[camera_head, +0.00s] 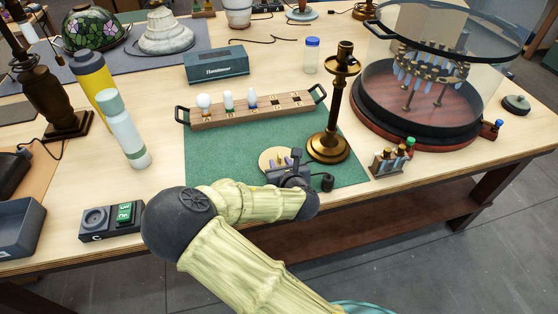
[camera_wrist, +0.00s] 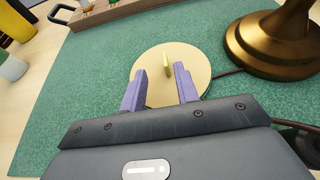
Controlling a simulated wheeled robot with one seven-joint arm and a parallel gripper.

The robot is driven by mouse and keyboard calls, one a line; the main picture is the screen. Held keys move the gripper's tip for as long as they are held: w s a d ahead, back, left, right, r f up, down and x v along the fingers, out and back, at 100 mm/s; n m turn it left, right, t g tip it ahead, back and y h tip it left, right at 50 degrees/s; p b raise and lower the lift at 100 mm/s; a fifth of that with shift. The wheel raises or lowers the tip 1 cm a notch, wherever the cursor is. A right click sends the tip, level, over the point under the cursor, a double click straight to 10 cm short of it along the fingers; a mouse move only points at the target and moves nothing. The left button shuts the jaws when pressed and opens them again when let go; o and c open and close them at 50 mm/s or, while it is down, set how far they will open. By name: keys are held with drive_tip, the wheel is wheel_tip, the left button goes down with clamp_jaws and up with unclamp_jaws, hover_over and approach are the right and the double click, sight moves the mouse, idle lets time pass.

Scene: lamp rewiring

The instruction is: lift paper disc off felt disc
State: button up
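A pale gold round disc (camera_wrist: 201,70) lies flat on the green mat beside the brass lamp base, with a small upright tab (camera_wrist: 167,60) near its middle. In the head view the disc (camera_head: 268,155) is partly behind my gripper (camera_head: 288,160). I see one disc outline and cannot tell paper from felt or whether a second disc lies beneath. In the wrist view my gripper (camera_wrist: 160,72) has its two purple fingers apart over the disc's near part. The tab stands between and beyond the fingertips in the picture, and nothing is held.
The brass lamp stand (camera_head: 334,110) rises close right of the disc, with a dark cord near it. A wooden rack (camera_head: 268,110) with bulbs lies behind on the green mat (camera_head: 215,165). A small vial rack (camera_head: 387,162) stands right. The mat left of the disc is clear.

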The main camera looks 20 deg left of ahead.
sight(279, 155)
drive_tip(key=shift+w+d+p+x, duration=0.1)
drive_tip(key=shift+p+x, duration=0.05)
drive_tip(key=shift+x, duration=0.7)
drive_tip(key=shift+w+d+p+x, duration=0.1)
drive_tip(key=shift+x, duration=0.75)
drive_tip(key=shift+w+d+p+x, duration=0.1)
drive_tip(key=shift+d+p+x, duration=0.05)
drive_tip(key=shift+x, duration=0.7)
drive_tip(key=shift+r, duration=0.15)
clamp_jaws()
